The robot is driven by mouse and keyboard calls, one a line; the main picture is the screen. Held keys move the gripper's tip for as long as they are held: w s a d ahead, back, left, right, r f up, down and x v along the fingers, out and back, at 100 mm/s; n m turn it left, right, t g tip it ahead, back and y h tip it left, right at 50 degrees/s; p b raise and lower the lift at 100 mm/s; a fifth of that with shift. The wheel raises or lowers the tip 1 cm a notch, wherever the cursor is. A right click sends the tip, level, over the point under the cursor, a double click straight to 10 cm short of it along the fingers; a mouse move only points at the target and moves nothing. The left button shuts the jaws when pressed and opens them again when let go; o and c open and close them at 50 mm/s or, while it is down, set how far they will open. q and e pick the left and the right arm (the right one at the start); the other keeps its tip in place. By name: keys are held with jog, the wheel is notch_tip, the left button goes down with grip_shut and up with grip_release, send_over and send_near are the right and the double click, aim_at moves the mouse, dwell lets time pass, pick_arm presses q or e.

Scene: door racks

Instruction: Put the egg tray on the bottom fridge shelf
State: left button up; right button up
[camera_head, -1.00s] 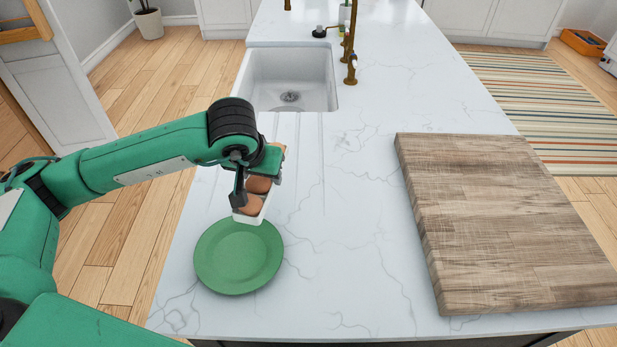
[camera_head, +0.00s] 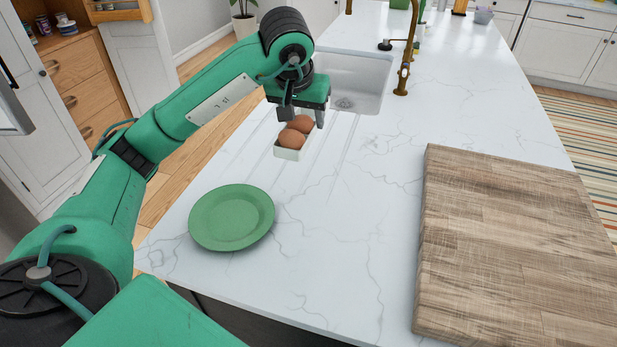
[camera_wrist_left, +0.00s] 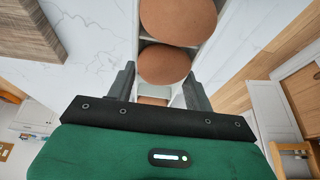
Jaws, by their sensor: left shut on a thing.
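The egg tray (camera_head: 289,154) is a small white tray with brown eggs in it. In the head view it hangs below my left gripper (camera_head: 302,112), over the counter between the green plate and the sink. My left gripper is shut on the tray. In the left wrist view, the fingers of my left gripper (camera_wrist_left: 157,90) are on either side of the tray, with brown eggs (camera_wrist_left: 166,64) between and beyond them. I cannot tell exactly how high the tray is above the counter. The fridge shelf is not in view, and neither is my right gripper.
A green plate (camera_head: 231,217) lies on the white marble counter (camera_head: 330,240). A thick wooden board (camera_head: 520,240) covers the right side. A sink (camera_head: 352,82) with a brass faucet (camera_head: 404,70) is behind.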

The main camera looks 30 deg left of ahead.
pick_arm(q)
notch_tip(320, 180, down, 12)
jog(key=shift+r+p, duration=0.1)
jog(key=shift+p, duration=0.5)
jog(key=shift+f, duration=2.2)
pick_arm(e)
jog(key=shift+s+d+r, duration=0.1)
jog(key=shift+s+r, duration=0.05)
jog(key=shift+s, duration=1.05)
pick_arm(q)
jog(key=shift+f, duration=0.2)
jog(key=o, duration=1)
pick_arm(e)
jog(key=shift+w, duration=0.4)
